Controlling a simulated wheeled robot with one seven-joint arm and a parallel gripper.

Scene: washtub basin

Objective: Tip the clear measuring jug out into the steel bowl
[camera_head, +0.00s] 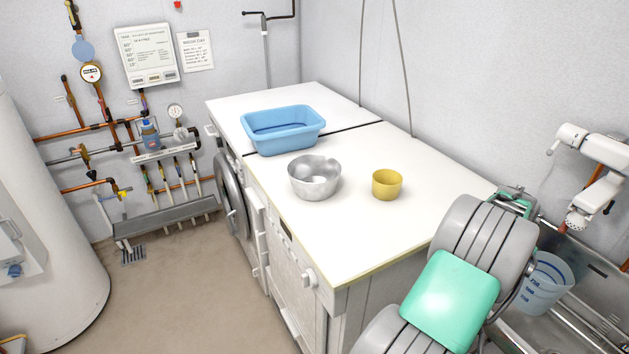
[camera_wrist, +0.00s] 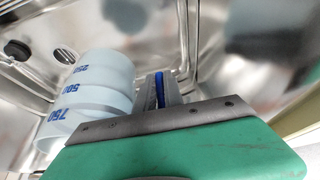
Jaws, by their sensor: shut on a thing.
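The clear measuring jug (camera_head: 548,283) is at the right of the head view, over the steel sink, bluish and see-through with blue marks. In the wrist view the jug (camera_wrist: 95,92) is left of my fingers, its 250, 500 and 750 marks showing. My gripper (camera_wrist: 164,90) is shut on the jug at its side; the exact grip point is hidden. My arm hides the fingers in the head view. I cannot make out any contents in the jug. The steel bowl (camera_head: 314,178) stands upright on the white worktop, apart from my gripper, and looks empty.
A blue tub (camera_head: 283,129) stands behind the bowl and a yellow cup (camera_head: 387,184) to its right. The worktop (camera_head: 350,245) is bare in front of them. The steel sink (camera_head: 600,300) lies at the right, with a white wall fitting (camera_head: 590,170) above it.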

